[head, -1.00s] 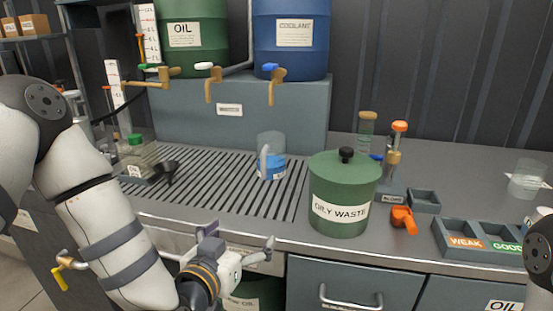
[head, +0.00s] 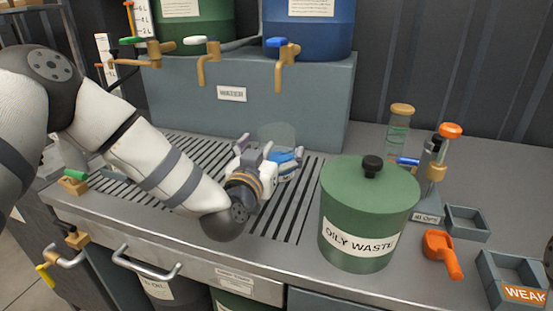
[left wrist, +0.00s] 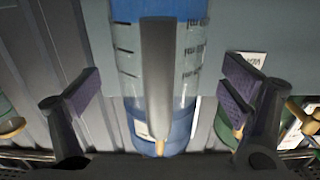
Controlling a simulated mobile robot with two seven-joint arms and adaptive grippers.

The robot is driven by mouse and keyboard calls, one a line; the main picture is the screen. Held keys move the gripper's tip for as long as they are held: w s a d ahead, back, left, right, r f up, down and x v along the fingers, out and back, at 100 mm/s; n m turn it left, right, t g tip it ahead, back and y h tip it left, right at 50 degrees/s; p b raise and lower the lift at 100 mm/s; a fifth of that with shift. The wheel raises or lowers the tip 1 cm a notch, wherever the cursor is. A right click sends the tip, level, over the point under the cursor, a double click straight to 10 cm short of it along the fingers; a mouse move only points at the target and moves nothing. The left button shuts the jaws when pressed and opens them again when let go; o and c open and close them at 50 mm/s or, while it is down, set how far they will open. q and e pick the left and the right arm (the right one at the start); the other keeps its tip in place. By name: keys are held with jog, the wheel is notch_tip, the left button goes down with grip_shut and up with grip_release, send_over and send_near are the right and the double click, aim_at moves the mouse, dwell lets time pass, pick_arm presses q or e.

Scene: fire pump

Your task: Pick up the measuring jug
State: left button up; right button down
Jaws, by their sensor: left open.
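The measuring jug (head: 279,136) is clear, with a blue band low down, and stands on the slatted drain area of the bench. In the left wrist view it looks upside down; the jug (left wrist: 188,60) shows graduation marks, and its grey handle (left wrist: 157,75) faces the camera. My left gripper (head: 267,152) is just in front of the jug and hides part of its lower side. In the wrist view the open fingers (left wrist: 162,88) stand on either side of the handle, with visible gaps. I see no contact. My right gripper is out of view.
The green oily waste bin (head: 368,215) stands close to the right of the jug. Brass taps (head: 286,70) hang from the drums behind and above. An orange scoop (head: 441,254) and small trays (head: 467,223) lie further right.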

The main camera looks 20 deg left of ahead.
pick_arm(q)
jog(key=shift+w+f, duration=0.35)
jog(key=shift+w, duration=0.5)
jog(key=shift+w+r, duration=0.2)
jog(key=shift+w, duration=0.15)
jog(key=c, duration=1.5)
jog(key=shift+r, duration=0.1)
jog(key=shift+c, duration=0.3)
jog(key=shift+r, duration=0.1)
